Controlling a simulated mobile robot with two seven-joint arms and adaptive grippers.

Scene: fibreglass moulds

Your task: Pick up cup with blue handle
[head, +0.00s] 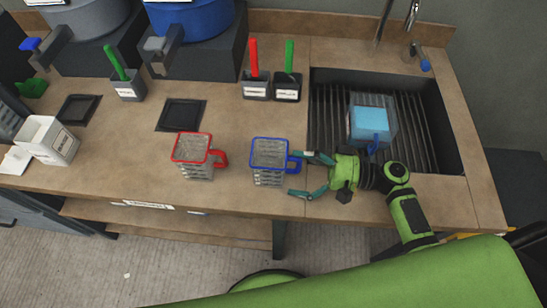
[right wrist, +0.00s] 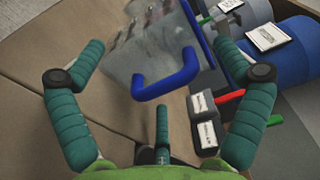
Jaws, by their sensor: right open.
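The cup with the blue handle (head: 268,163) is clear and square with a blue rim. It stands upright near the front edge of the counter, its handle pointing right. My right gripper (head: 309,174) is just right of it, fingers open and spread toward the handle. In the right wrist view the blue handle (right wrist: 167,84) lies between the spread teal fingers, with no visible grip on it. A similar cup with a red handle (head: 196,156) stands to the left. My left gripper is not in view.
The sink (head: 438,139) at right holds a clear container with light blue contents (head: 370,122) and a blue handle. Small black holders (head: 256,90) with red and green handles stand behind the cup. A white box (head: 48,139) is at far left. Counter between the cups is clear.

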